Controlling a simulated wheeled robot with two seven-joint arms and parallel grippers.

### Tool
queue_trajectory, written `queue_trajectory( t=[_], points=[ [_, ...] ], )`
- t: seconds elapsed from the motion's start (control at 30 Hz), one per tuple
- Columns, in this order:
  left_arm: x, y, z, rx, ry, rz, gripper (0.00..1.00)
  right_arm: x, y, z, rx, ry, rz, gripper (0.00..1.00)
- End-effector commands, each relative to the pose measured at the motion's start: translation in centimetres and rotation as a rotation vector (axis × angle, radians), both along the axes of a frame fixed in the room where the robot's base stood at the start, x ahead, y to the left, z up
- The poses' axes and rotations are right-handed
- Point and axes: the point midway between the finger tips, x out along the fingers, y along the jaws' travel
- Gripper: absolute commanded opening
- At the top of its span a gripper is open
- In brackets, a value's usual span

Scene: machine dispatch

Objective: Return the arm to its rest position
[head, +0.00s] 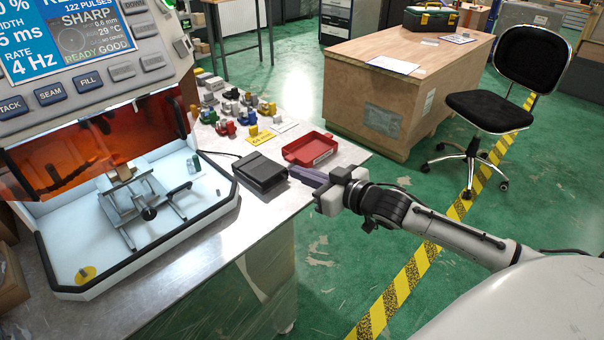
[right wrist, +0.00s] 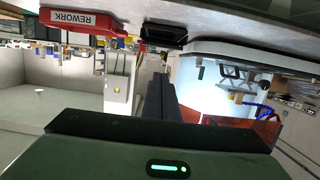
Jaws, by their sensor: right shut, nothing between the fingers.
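My right arm comes in from the right in the head view. My right gripper (head: 300,175) is at the front edge of the metal bench (head: 222,240), close to the black box and the red tray. Its fingers point left, and it is shut and empty. In the right wrist view the dark fingers (right wrist: 158,100) are together with nothing between them. That view is upside down, with the bench along its top. I cannot tell the exact height of the fingers over the bench edge. My left gripper is not in view.
A black box (head: 260,172) and a red tray (head: 310,149) stand near the fingers. The machine with an orange window (head: 80,152) is at left. Several coloured parts (head: 225,127) lie behind. A wooden desk (head: 390,85) and black chair (head: 490,110) stand beyond clear green floor.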

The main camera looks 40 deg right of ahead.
Motion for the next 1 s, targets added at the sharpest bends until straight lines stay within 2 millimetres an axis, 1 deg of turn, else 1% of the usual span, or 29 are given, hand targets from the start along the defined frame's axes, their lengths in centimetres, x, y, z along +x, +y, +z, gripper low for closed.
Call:
queue_trajectory(
  t=[0.47,0.57,0.67,0.77,0.8,0.87,0.9,0.97,1.0],
  points=[
    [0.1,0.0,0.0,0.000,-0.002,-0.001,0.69,0.0,0.0,0.0,0.000,0.000,0.000,0.00],
    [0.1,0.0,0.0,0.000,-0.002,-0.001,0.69,-0.2,0.2,-0.4,0.001,0.006,0.000,0.00],
    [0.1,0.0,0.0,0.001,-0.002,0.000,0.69,-1.4,1.3,-2.8,0.004,0.042,0.001,0.00],
    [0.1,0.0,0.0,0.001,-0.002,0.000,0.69,-3.9,3.5,-7.0,0.003,0.109,0.006,0.00],
    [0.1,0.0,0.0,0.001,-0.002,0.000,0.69,-5.4,4.6,-9.1,0.002,0.144,0.008,0.00],
    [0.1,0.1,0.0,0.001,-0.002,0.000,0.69,-7.9,6.6,-12.1,0.001,0.200,0.012,0.00],
    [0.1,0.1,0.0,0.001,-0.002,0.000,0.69,-9.7,7.9,-14.1,-0.001,0.240,0.016,0.00],
    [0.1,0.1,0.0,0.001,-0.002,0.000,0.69,-12.7,10.0,-16.9,-0.004,0.301,0.020,0.00],
    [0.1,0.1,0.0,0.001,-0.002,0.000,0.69,-14.8,11.4,-18.5,-0.007,0.341,0.025,0.00]
  ],
)
